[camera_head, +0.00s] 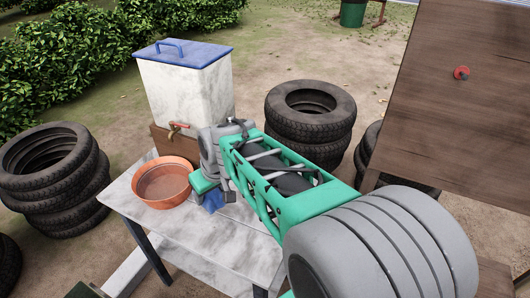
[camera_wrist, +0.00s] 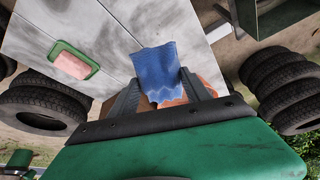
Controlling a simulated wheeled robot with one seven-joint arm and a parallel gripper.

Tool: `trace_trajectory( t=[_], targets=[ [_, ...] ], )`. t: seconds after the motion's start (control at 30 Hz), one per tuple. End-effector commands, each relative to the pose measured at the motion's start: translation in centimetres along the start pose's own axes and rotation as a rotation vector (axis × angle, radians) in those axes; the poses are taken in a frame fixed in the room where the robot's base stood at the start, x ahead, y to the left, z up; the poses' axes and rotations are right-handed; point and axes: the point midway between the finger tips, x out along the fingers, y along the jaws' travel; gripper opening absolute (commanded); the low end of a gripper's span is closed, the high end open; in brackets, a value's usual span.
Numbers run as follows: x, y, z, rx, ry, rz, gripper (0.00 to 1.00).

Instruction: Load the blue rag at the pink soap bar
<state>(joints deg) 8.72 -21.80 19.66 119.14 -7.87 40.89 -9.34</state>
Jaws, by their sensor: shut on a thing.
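My gripper (camera_head: 212,192) is over the pale marble-like table (camera_head: 200,235) in the head view, just right of the orange basin (camera_head: 161,184). It is shut on the blue rag (camera_head: 212,203), which hangs below it. In the wrist view the blue rag (camera_wrist: 156,70) spreads out between the two fingers of my gripper (camera_wrist: 161,82). The pink soap bar (camera_wrist: 73,65) lies in a green dish (camera_wrist: 92,71) on the table, left of the rag in the wrist view. The soap is not seen in the head view, where my arm covers part of the table.
A white water container (camera_head: 186,92) with a blue lid and a red-handled tap (camera_head: 178,126) stands behind the basin. Stacked tyres (camera_head: 310,112) stand beyond the table, with more on the left (camera_head: 58,170). A brown wooden panel (camera_head: 470,110) rises at right. The table's front is clear.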

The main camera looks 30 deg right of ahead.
Motion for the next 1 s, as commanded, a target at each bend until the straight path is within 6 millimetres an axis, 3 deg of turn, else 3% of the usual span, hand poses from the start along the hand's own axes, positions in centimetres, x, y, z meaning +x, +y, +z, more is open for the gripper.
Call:
trace_trajectory(
  t=[0.1,0.23,0.4,0.5,0.63,1.0],
  targets=[
    [1.0,5.3,-2.4,-0.109,-0.007,-0.051,0.23],
    [2.5,11.8,-3.6,-0.263,-0.005,-0.116,0.23],
    [4.3,19.9,-2.5,-0.438,-0.002,-0.187,0.23],
    [4.9,22.7,-1.5,-0.504,-0.001,-0.211,0.23],
    [5.4,24.0,-0.8,-0.541,-0.001,-0.225,0.23],
    [8.7,23.9,0.6,-0.542,-0.002,-0.225,0.23]
  ],
)
